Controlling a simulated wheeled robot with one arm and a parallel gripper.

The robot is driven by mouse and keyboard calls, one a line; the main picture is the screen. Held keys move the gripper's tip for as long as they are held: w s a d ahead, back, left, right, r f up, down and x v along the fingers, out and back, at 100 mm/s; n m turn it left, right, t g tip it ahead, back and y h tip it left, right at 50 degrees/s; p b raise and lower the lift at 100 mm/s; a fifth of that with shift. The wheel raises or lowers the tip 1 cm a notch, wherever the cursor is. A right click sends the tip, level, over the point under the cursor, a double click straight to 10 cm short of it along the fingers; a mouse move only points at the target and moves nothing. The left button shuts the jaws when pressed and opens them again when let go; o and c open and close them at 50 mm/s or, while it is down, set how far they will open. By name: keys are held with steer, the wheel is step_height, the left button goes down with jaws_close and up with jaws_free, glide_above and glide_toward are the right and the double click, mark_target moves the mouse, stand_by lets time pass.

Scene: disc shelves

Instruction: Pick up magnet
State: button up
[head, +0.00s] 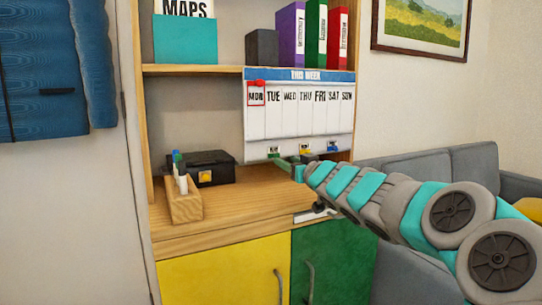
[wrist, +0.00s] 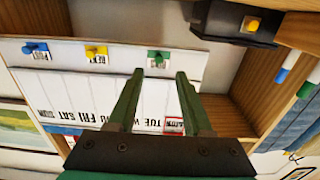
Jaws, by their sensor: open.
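A white weekly calendar board (head: 300,122) hangs at the front of the shelf unit. Along its lower strip sit a green magnet (head: 273,151), a yellow magnet (head: 305,148) and a blue magnet (head: 332,146), each with a small label. The wrist view shows the board upside down, with the green magnet (wrist: 158,57), yellow magnet (wrist: 96,50) and blue magnet (wrist: 35,47). My gripper (wrist: 160,74) is open and empty. In that view the green magnet lies just beyond and between its fingertips. In the head view my gripper (head: 284,162) is just below the green magnet; contact cannot be told.
A red frame (head: 256,97) marks MON on the board. Below, the wooden counter (head: 240,205) holds a black box (head: 207,160) with a yellow button and a wooden marker holder (head: 184,202). Binders stand on the shelf above. A grey sofa (head: 415,168) is at right.

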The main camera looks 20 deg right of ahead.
mark_target(275, 153)
steer(key=shift+w+f, duration=0.15)
steer(key=shift+w, duration=1.4)
steer(key=shift+w+f, duration=0.1)
steer(key=shift+w, duration=1.45)
jaws_close()
